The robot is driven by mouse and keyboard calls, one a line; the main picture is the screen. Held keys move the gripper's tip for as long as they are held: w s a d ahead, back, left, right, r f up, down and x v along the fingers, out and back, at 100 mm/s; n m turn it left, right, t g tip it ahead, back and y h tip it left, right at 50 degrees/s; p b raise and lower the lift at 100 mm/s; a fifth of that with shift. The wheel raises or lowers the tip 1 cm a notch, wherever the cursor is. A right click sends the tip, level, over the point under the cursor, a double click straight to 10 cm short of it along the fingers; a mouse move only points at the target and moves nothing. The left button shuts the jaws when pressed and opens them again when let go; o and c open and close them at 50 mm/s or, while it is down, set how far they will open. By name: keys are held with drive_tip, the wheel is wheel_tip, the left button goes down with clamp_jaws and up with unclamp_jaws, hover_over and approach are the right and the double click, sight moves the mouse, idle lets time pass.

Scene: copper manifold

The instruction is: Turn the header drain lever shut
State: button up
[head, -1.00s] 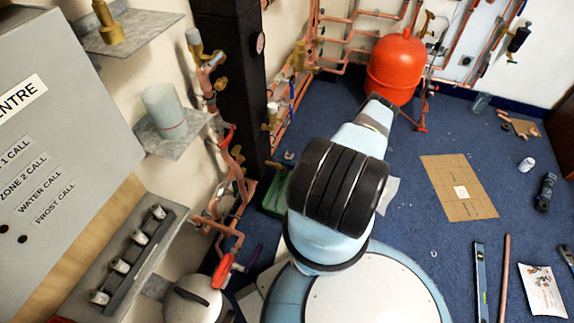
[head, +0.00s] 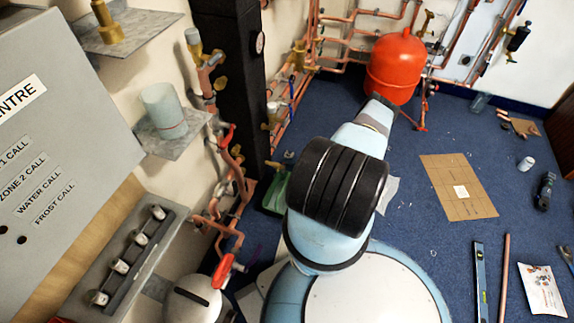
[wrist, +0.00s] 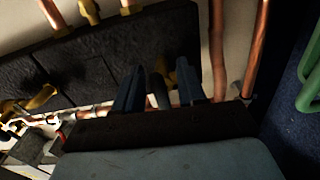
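My gripper (wrist: 157,95) shows in the wrist view with its two dark blue fingers apart, in front of a black block (wrist: 110,62). A dark, narrow piece stands between the fingers; I cannot tell if it is the header drain lever or if a finger touches it. A brass fitting (wrist: 172,78) shows just behind, partly hidden by the fingers. In the head view my arm hides the gripper. A red lever handle (head: 222,270) sits low on the copper pipework at left; I cannot tell whether it is the drain lever.
In the wrist view, copper pipes (wrist: 216,50) rise beside the block and a green tubular thing (wrist: 312,82) is at right. In the head view are a grey control panel (head: 70,120), a red vessel (head: 393,70) and a cardboard sheet (head: 457,186) on open blue floor.

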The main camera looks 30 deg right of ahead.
drive_tip(key=v, duration=1.3)
drive_tip(key=shift+s+d, duration=0.2)
drive_tip(key=shift+f, duration=0.1)
